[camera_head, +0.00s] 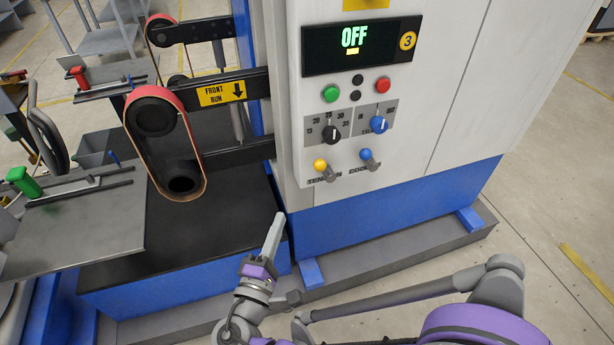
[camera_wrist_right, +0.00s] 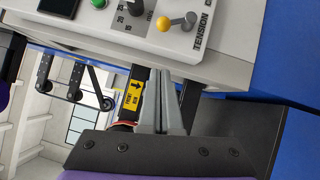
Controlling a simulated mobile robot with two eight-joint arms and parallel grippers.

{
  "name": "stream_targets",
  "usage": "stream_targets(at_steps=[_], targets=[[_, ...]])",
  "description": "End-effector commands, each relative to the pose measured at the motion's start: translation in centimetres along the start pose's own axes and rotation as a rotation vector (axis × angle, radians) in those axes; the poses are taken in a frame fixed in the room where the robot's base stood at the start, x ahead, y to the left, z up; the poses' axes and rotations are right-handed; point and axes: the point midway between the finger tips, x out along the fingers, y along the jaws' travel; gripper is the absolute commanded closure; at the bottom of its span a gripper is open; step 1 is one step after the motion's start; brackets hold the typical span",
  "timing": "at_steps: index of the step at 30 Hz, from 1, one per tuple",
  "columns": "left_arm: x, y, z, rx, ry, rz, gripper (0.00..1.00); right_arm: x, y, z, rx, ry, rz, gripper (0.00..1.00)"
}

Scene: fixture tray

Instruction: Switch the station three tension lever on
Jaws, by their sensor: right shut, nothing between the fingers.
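The tension lever (camera_head: 323,168) has a yellow knob on a short metal stem, low on the grey panel of the station marked 3, above the label "TENSION". It also shows at the top of the right wrist view (camera_wrist_right: 173,22), beside its label. The display (camera_head: 360,42) reads "OFF". My right gripper (camera_head: 276,222) is shut and empty, below and left of the lever and apart from it. Its closed fingers also show in the right wrist view (camera_wrist_right: 162,84). My left gripper is not in view.
A blue-knobbed coolant lever (camera_head: 367,157) sits just right of the tension lever. Two dials (camera_head: 331,133), a green button (camera_head: 331,94) and a red button (camera_head: 383,85) are above. A belt grinder (camera_head: 165,145) stands at left over a black-topped blue base (camera_head: 190,262).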

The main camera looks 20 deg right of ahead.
Motion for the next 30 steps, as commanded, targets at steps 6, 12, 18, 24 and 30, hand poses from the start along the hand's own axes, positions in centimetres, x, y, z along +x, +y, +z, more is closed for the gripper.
stream_targets(at_steps=[6,12,18,24,30], targets=[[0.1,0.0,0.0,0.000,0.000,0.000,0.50,0.8,0.0,0.0,-0.001,-0.001,-0.001,1.00],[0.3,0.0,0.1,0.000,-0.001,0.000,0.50,4.2,-0.1,0.2,-0.002,-0.006,-0.002,1.00],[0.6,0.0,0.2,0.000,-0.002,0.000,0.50,8.6,-0.2,0.1,-0.002,-0.005,-0.003,1.00],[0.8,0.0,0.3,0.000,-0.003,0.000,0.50,11.5,-0.1,1.5,-0.002,-0.004,-0.002,1.00],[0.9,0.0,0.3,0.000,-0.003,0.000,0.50,12.7,-0.1,2.7,0.000,-0.001,-0.003,1.00]])
